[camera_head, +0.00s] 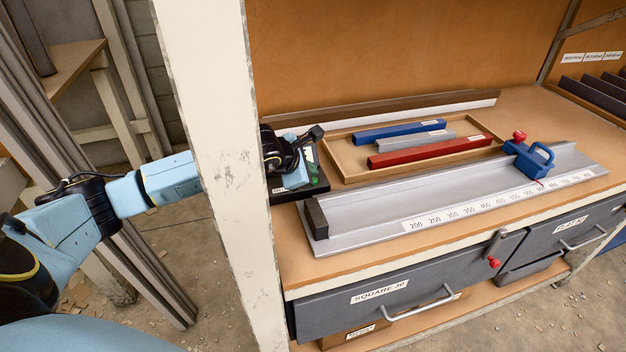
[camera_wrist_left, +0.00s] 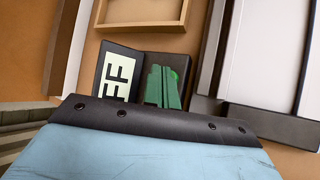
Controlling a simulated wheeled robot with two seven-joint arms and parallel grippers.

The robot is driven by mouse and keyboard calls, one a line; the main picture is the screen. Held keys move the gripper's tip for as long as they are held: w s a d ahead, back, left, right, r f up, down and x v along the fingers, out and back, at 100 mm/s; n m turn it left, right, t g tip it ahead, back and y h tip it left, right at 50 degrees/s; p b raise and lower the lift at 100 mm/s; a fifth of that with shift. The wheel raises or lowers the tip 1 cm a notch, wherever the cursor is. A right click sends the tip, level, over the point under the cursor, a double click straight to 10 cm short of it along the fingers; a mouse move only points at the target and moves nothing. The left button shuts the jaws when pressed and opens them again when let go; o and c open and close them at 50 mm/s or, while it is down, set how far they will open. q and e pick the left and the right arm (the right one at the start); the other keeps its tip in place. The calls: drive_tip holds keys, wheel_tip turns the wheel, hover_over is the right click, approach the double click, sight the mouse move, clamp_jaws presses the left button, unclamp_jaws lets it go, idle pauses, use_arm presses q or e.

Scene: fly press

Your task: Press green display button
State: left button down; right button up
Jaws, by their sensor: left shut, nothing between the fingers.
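The display (camera_wrist_left: 118,75) is a black box on the bench with a white screen that reads "FF" in the left wrist view, its first part cut off or hidden. In the head view the display (camera_head: 283,190) sits at the left end of the bench, partly behind the white post and my arm. My left gripper (camera_head: 314,177) is over the display; its green fingers also show in the left wrist view (camera_wrist_left: 164,74), shut and empty. A bright green patch, apparently the button (camera_wrist_left: 175,74), shows beside the fingertips and is mostly hidden; I cannot tell whether they touch it. My right gripper is not in view.
A white post (camera_head: 208,120) stands close beside my left arm. A wooden tray (camera_head: 347,166) with blue, grey and red bars lies behind a metal ruler stop (camera_head: 370,212) with a blue slider (camera_head: 528,160). Grey drawers (camera_head: 400,285) are below the bench top.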

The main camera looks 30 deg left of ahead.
use_arm(q)
drive_tip(key=shift+a+f, duration=0.15)
drive_tip(key=shift+f, duration=0.2)
drive_tip(key=shift+a+f+b, duration=0.15)
drive_tip(key=shift+f+b, duration=0.45)
drive_tip(key=shift+b, duration=0.15)
idle(0.3)
drive_tip(key=shift+d+r+p, duration=0.2)
drive_tip(key=shift+d+r, duration=0.05)
drive_tip(key=shift+r, duration=0.25)
drive_tip(key=shift+d+r+p, duration=0.2)
drive_tip(key=shift+r, duration=0.25)
wheel_tip(320, 180, up, 7)
drive_tip(key=p, duration=0.3)
drive_tip(key=shift+d+f+p, duration=0.2)
drive_tip(key=shift+d+p, duration=0.05)
drive_tip(key=shift+p, duration=0.1)
